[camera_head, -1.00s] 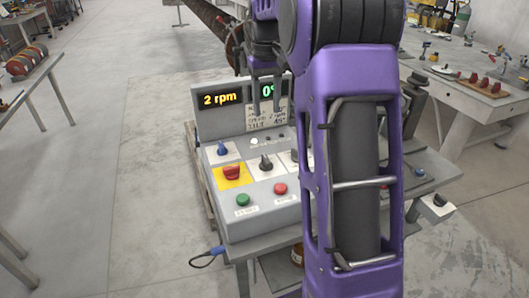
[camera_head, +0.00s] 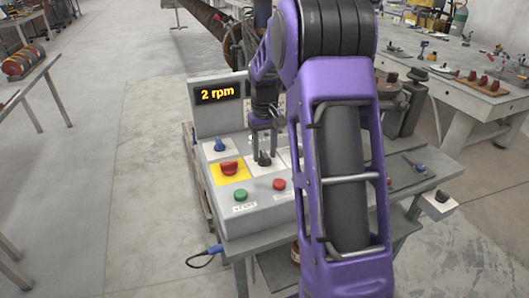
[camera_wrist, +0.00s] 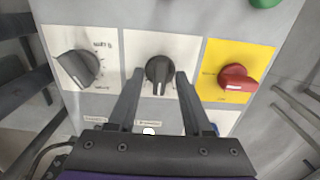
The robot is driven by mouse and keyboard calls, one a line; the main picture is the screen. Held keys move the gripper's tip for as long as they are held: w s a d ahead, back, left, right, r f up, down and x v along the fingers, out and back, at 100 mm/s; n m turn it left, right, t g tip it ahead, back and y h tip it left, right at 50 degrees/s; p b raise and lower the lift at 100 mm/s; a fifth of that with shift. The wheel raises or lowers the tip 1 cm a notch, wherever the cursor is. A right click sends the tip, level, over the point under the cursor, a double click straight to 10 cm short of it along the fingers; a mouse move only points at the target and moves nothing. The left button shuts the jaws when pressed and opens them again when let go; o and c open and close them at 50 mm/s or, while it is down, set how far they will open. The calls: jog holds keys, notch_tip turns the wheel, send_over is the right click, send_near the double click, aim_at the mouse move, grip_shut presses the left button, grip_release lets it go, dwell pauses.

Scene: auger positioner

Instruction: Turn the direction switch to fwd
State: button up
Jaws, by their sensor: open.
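The control box (camera_head: 251,222) stands on a grey bench. A black rotary knob (camera_head: 264,158) on a white plate sits in the middle of its panel. It also shows in the wrist view (camera_wrist: 158,71), where its plate's lettering is too small to read, so I cannot tell whether it is the direction switch or where it points. My gripper (camera_head: 263,138) is over this knob. In the wrist view my gripper (camera_wrist: 158,75) has its two fingers apart, one on each side of the knob. I cannot tell whether they touch it.
A red knob on a yellow plate (camera_wrist: 238,80) is close to one finger, and another black knob (camera_wrist: 77,68) is on the other side. A blue knob (camera_head: 220,145), green button (camera_head: 241,195) and red button (camera_head: 279,184) are nearby. The display (camera_head: 218,94) reads 2 rpm.

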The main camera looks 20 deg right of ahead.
grip_shut()
dwell(0.3)
jog(key=shift+m, duration=0.4)
jog(key=m+p, duration=0.2)
jog(key=shift+r+m, duration=0.1)
jog(key=shift+m, duration=0.2)
jog(key=m+p, duration=0.2)
jog(key=m, duration=0.3)
jog(key=shift+m, duration=0.3)
grip_release()
